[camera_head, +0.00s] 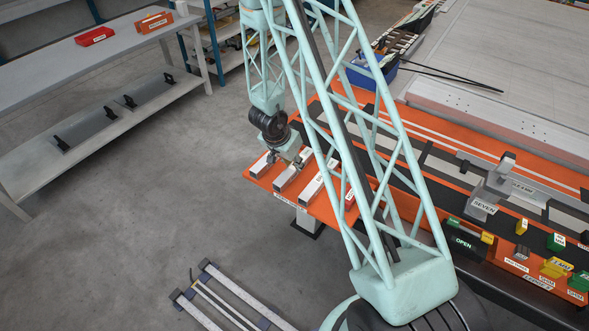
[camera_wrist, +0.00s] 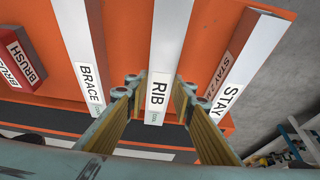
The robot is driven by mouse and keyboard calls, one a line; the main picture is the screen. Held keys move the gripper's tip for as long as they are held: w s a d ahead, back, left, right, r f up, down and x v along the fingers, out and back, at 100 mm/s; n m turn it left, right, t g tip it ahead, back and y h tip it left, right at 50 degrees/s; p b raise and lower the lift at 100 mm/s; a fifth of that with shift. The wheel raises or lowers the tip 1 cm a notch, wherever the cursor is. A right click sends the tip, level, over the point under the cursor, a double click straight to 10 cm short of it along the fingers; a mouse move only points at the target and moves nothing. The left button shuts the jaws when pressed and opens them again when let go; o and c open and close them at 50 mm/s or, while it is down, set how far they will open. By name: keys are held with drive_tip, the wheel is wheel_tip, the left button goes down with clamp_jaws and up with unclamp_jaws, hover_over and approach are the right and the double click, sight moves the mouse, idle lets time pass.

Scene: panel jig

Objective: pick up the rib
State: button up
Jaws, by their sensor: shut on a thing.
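The rib is a long pale bar with a white label reading RIB (camera_wrist: 157,90), in the middle of the wrist view. It also shows in the head view as the middle pale bar (camera_head: 285,178) on the orange bench end. My gripper (camera_wrist: 158,97) has one finger on each side of the rib, near its labelled end, and is shut on it. In the head view my gripper (camera_head: 302,158) is low over the bar, hiding part of it. I cannot tell whether the rib is clear of the surface.
The brace (camera_wrist: 86,60) lies left of the rib and the stay (camera_wrist: 235,75) right of it, in the wrist view. A red brush (camera_wrist: 20,58) is farther left. The orange bench (camera_head: 262,180) ends there, with open grey floor (camera_head: 150,190) beyond.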

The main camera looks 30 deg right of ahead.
drive_tip(key=shift+r, duration=0.15)
wheel_tip(320, 180, up, 10)
drive_tip(key=p, duration=0.3)
drive_tip(key=shift+p, duration=0.4)
drive_tip(key=shift+w, duration=0.2)
idle(0.6)
drive_tip(key=w+a+r, duration=0.1)
drive_tip(key=w+a, duration=0.2)
drive_tip(key=w, duration=0.5)
drive_tip(key=w+a+r, duration=0.1)
drive_tip(key=w+a, duration=0.1)
drive_tip(key=w, duration=0.6)
drive_tip(key=w+a+p, duration=0.1)
drive_tip(key=w+a, duration=0.4)
drive_tip(key=a, duration=0.2)
drive_tip(key=w+a+m, duration=0.1)
drive_tip(key=w+a, duration=0.3)
drive_tip(key=a, duration=0.3)
drive_tip(key=shift+w+a+p, duration=0.25)
drive_tip(key=shift+w+p, duration=0.1)
